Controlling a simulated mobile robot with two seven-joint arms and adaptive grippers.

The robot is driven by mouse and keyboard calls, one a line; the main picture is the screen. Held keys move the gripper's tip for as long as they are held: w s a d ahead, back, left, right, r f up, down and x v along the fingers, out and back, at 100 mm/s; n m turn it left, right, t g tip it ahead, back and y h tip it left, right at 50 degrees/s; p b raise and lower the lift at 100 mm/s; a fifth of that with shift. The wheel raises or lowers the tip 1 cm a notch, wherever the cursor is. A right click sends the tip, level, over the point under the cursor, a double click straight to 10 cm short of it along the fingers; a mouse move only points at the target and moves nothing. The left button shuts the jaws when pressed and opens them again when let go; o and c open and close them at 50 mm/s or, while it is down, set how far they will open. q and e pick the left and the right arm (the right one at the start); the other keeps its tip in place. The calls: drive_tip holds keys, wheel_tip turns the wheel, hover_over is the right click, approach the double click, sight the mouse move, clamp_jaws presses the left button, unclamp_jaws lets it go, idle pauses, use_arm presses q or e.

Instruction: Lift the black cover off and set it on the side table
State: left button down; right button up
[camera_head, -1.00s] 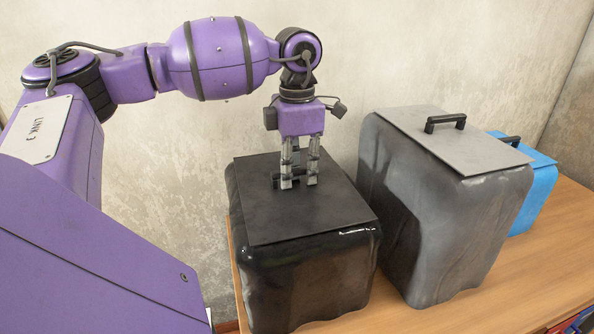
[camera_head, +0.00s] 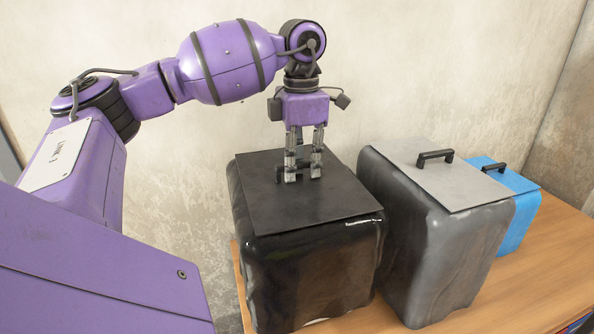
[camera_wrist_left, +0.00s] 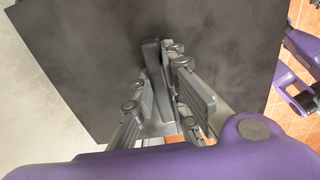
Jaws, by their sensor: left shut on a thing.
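The black cover (camera_head: 300,208) is a flat dark square plate on top of the glossy black box (camera_head: 315,275) in the head view. I see no clear gap between them. My left gripper (camera_head: 299,174) points down at the cover and is shut on its black handle, which the fingers mostly hide. In the left wrist view the cover (camera_wrist_left: 95,55) fills much of the picture, with the fingers (camera_wrist_left: 168,95) around the handle. My right gripper is not in view, and no separate side table can be made out.
A grey box (camera_head: 430,250) with a grey lid and black handle stands close on the right. A smaller blue box (camera_head: 520,220) with a blue lid is beyond it. All stand on a wooden table (camera_head: 545,275) against a concrete wall. Bare tabletop shows at front right.

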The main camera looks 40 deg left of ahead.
use_arm(q)
wheel_tip(320, 180, up, 15)
drive_tip(key=p, duration=0.7)
drive_tip(key=shift+r, duration=0.2)
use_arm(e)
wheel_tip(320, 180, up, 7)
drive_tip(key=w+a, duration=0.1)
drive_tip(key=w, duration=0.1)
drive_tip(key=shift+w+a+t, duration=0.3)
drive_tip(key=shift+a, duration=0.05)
